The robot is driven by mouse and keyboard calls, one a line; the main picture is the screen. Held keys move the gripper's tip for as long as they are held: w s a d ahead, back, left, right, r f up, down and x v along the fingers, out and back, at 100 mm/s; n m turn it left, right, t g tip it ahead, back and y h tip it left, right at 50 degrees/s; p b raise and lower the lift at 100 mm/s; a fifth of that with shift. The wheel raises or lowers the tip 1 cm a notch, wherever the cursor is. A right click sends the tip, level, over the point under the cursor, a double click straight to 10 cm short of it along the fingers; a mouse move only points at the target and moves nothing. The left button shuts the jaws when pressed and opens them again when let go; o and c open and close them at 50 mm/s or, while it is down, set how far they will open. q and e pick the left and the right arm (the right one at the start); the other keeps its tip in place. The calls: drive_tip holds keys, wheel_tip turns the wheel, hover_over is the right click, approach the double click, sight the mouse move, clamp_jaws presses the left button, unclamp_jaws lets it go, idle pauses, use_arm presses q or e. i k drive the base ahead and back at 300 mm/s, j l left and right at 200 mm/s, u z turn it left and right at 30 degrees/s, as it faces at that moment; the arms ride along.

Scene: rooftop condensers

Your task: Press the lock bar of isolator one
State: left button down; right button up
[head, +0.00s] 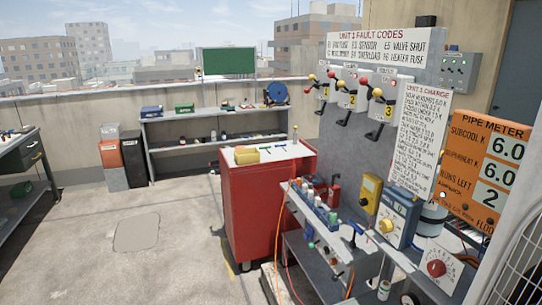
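Isolator one (325,92) is a small light-grey box numbered 1 on the grey wall panel, leftmost of three in the head view. A red ball knob and a yellow ball knob show at its upper left, and a black handle shows below it. Its lock bar is too small to tell apart from these parts. Isolator two (350,99) and isolator three (387,111), of the same form, follow to the right and nearer. Neither of my grippers is in view.
A red tool cabinet (260,205) stands below and left of the isolators. A cluttered bench with a yellow meter (371,192) and a blue gauge box (397,217) runs along the panel's foot. Orange hoses hang at its front. The concrete floor (135,232) at left is clear.

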sight(311, 77)
drive_tip(key=i+j+u, duration=0.15)
drive_tip(key=i+u, duration=0.25)
drive_tip(key=i, duration=1.6)
drive_tip(key=i+j+z, duration=0.1)
drive_tip(key=i+z, duration=0.3)
drive_tip(key=i+j+z, duration=0.25)
drive_tip(key=i+z, duration=0.15)
drive_tip(key=i+j+z, duration=1)
drive_tip(key=j+z, duration=0.2)
drive_tip(key=j, duration=0.15)
